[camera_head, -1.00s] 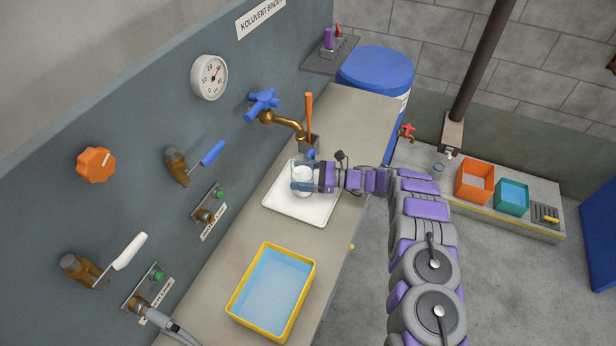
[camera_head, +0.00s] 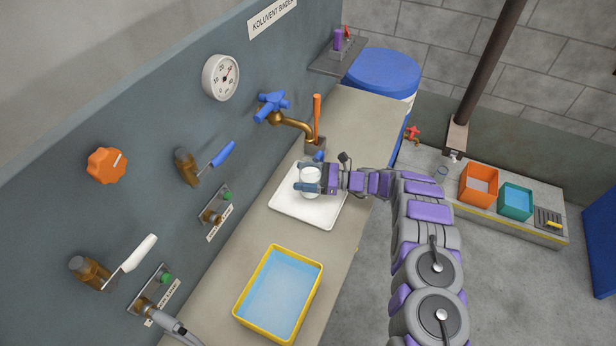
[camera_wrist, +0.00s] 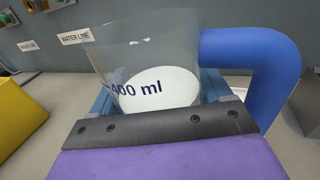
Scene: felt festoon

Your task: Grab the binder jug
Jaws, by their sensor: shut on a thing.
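The binder jug (camera_head: 311,178) is a clear vessel with white contents, over the white tray (camera_head: 292,213) on the bench. In the wrist view the jug (camera_wrist: 150,55) is marked "400 ml" and has a thick blue handle (camera_wrist: 262,62) on the right. My gripper (camera_head: 308,188) reaches in from the right and is shut on the jug, with its blue fingers on either side of the body. The jug looks upright. Its base is hidden by my gripper in the wrist view, so I cannot tell whether it touches the tray.
A brass tap (camera_head: 292,124) with a blue handle juts from the wall panel just behind the jug. A dark holder with an orange-handled tool (camera_head: 317,115) stands close by. A yellow basin of pale blue liquid (camera_head: 279,290) sits nearer on the bench. A blue drum (camera_head: 383,75) stands beyond.

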